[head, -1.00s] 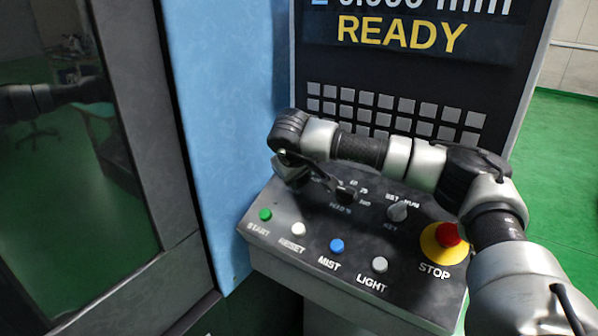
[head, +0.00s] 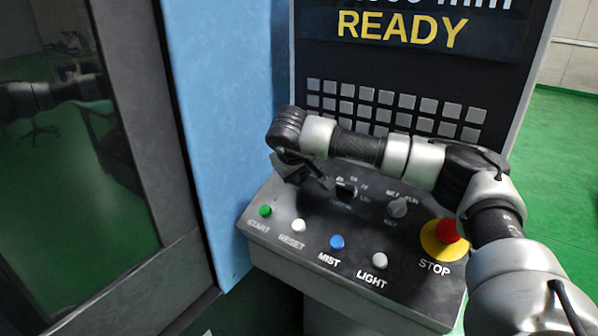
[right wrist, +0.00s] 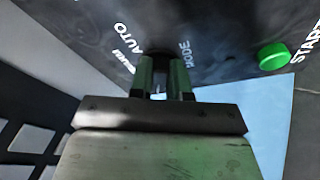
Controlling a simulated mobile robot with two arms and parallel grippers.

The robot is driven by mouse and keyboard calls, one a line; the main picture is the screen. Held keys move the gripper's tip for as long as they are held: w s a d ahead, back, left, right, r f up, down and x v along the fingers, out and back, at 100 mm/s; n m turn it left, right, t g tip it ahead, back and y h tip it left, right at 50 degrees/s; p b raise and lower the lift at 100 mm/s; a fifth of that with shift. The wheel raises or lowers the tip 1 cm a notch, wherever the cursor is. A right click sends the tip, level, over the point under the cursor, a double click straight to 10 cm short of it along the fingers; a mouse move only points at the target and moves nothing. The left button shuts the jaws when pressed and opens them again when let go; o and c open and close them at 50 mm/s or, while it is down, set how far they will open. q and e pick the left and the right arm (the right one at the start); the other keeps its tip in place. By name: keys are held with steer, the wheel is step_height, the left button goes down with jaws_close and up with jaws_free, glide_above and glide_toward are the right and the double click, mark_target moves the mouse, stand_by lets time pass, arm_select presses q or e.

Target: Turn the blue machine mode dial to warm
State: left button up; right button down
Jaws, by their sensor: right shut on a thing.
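The mode dial (right wrist: 160,53) is a small dark knob on the sloping panel of the blue machine. In the right wrist view it is mostly hidden by my fingers, with the words MODE and AUTO and a blurred third label around it. My right gripper (right wrist: 163,75) is shut on the dial, its two fingers pointing at the panel. In the head view my right gripper (head: 292,170) is at the panel's upper left, and its wrist hides the dial. I cannot read which label the dial points to. My left gripper is not in view.
The panel also bears a feed knob (head: 346,190), a key switch (head: 399,207), a green START button (head: 265,211), white RESET (head: 299,226), blue MIST (head: 337,242), white LIGHT (head: 379,261) and red STOP (head: 446,231). A keypad (head: 400,103) and READY screen stand behind.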

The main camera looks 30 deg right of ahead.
steer(key=m, duration=0.2)
steer(key=m+h+b, duration=0.1)
steer(key=m, duration=0.1)
steer(key=shift+w+a+f, duration=0.1)
steer(key=shift+a+f, duration=0.05)
steer(key=shift+a, duration=0.05)
steer(key=m, duration=0.4)
steer(key=shift+w+a+g+h+b, duration=0.1)
steer(key=shift+a+g+h+b, duration=0.05)
steer(key=shift+g+h+b, duration=0.2)
steer(key=m, duration=0.4)
steer(key=shift+w+a+m+g+h, duration=0.15)
steer(key=shift+w+m+g+h, duration=0.1)
steer(key=shift+m+g, duration=0.1)
steer(key=m+g, duration=0.1)
steer(key=m, duration=0.4)
steer(key=shift+w, duration=0.2)
steer(key=c, duration=1.1)
jaws_free()
steer(key=shift+a+b, duration=0.1)
steer(key=shift+b, duration=0.2)
